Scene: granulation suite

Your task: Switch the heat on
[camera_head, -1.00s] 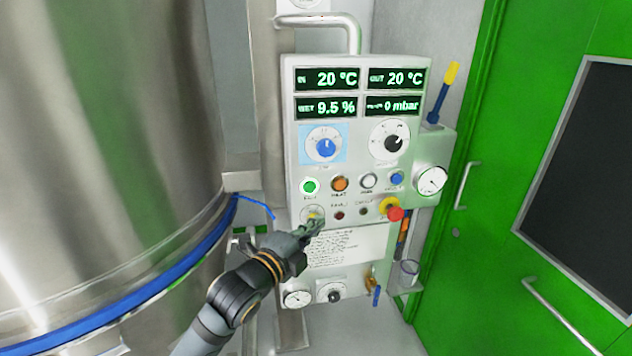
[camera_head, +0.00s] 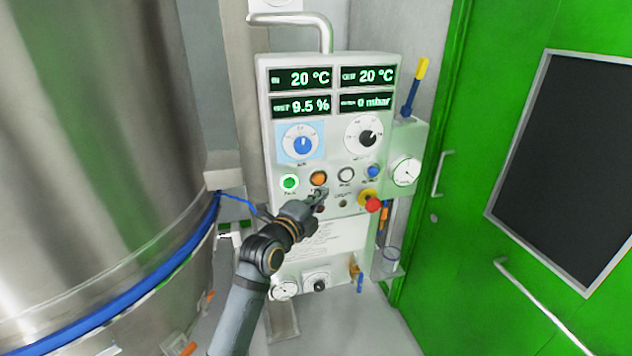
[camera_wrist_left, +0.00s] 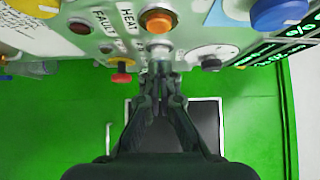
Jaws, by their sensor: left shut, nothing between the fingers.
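The orange button (camera_head: 319,178) sits in the upper button row of the control panel (camera_head: 266,150). In the left wrist view the orange button (camera_wrist_left: 157,20) stands beside the label HEAT (camera_wrist_left: 127,18). I cannot tell whether it is lit. My left gripper (camera_head: 319,195) is shut and empty, its tips just below the orange button in the head view. In the left wrist view the left gripper (camera_wrist_left: 160,80) points at the panel close to that button. I cannot tell whether it touches the panel. Part of the lower row is hidden behind it. My right gripper is not in view.
A green button (camera_head: 289,183) is left of the orange one; a white (camera_head: 346,174) and a blue button (camera_head: 373,172) are right. A red emergency knob (camera_head: 373,204) sticks out lower right. A large steel vessel (camera_head: 90,130) stands left, a green door (camera_head: 460,220) right.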

